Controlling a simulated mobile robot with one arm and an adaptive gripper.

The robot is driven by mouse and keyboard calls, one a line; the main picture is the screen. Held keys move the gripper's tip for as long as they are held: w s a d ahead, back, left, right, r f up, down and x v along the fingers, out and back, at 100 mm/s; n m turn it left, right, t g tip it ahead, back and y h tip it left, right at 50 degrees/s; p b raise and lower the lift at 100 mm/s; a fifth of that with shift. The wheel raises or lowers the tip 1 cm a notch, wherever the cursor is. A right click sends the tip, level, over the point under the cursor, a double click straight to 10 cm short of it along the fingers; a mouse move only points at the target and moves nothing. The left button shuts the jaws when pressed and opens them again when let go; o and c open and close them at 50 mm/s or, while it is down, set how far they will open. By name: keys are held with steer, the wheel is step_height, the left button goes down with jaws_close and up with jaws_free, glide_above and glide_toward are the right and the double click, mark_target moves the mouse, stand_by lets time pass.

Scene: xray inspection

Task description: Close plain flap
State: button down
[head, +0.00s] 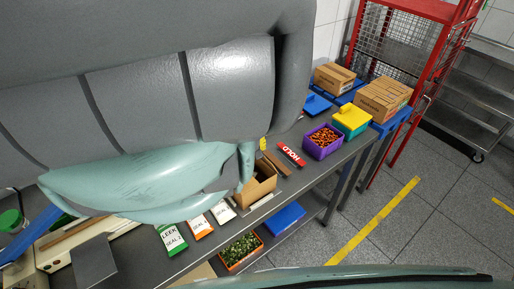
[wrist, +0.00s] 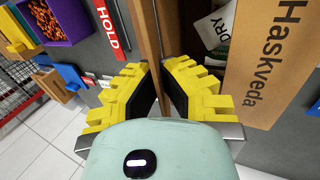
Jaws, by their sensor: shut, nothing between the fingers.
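An open brown cardboard box (head: 260,190) stands on the grey bench in the head view, partly behind my arm. A brown flap (head: 276,166) sticks out from its far side, toward the red HOLD sign. In the wrist view, a plain brown flap (wrist: 146,30) shows as a narrow upright strip, and a panel printed "Haskveda" (wrist: 268,65) is at right. Between them is the dark box opening with a white DRY packet (wrist: 212,36). My gripper (wrist: 162,68) has yellow fingers, shut and empty, with tips close to the plain flap. Contact is unclear.
A red HOLD sign (head: 291,154), purple bin (head: 322,141) and yellow-and-teal box (head: 351,120) are farther along the bench. Seal cards (head: 198,227) lie in front of the box. A green-filled tray (head: 241,250) and blue tray (head: 284,219) are lower down.

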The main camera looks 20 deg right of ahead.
steer(key=h+b, duration=0.1)
steer(key=b, duration=0.2)
steer(key=a+f+t+h+b, duration=0.1)
steer(key=h+b, duration=0.1)
steer(key=b, duration=0.1)
steer(key=h+b, duration=0.1)
steer(key=b, duration=0.2)
steer(key=shift+s+a+f+t+h+b, duration=0.3)
steer(key=shift+t+h+b, duration=0.05)
steer(key=shift+t+h, duration=0.05)
steer(key=shift+r, duration=0.1)
steer(key=c, duration=1.7)
jaws_free()
steer(key=o, duration=0.5)
steer(key=shift+r, duration=0.15)
steer(key=shift+r, duration=4.9)
